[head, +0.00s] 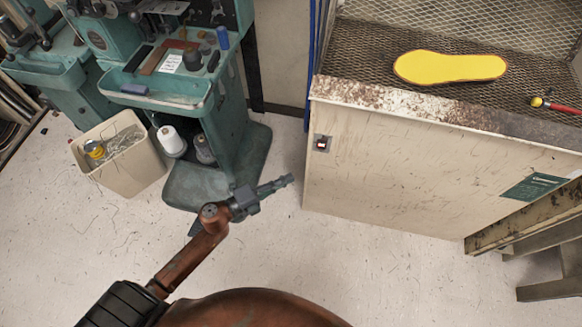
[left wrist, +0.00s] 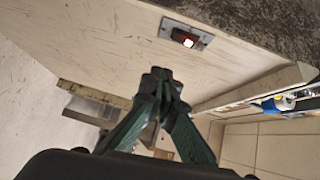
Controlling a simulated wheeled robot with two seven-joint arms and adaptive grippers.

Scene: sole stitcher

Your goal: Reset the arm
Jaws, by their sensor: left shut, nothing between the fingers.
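My left gripper (head: 277,185) is shut and empty in the head view, held above the floor between the teal machine and the beige cabinet. Its arm comes in from the lower left. In the left wrist view the gripper (left wrist: 158,82) shows with its fingertips together, in front of the cabinet's side panel (left wrist: 110,50). A red-lit switch on a metal plate (left wrist: 186,38) sits on that panel, above and to the right of the fingertips. The same switch (head: 322,144) shows in the head view, apart from the gripper. My right gripper is not in view.
A yellow sole (head: 450,67) and a red-handled tool (head: 553,105) lie on the mesh top of the cabinet (head: 380,165). The teal machine (head: 235,120) and a waste bin (head: 118,160) stand at the left. The floor (head: 350,255) before the cabinet is clear.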

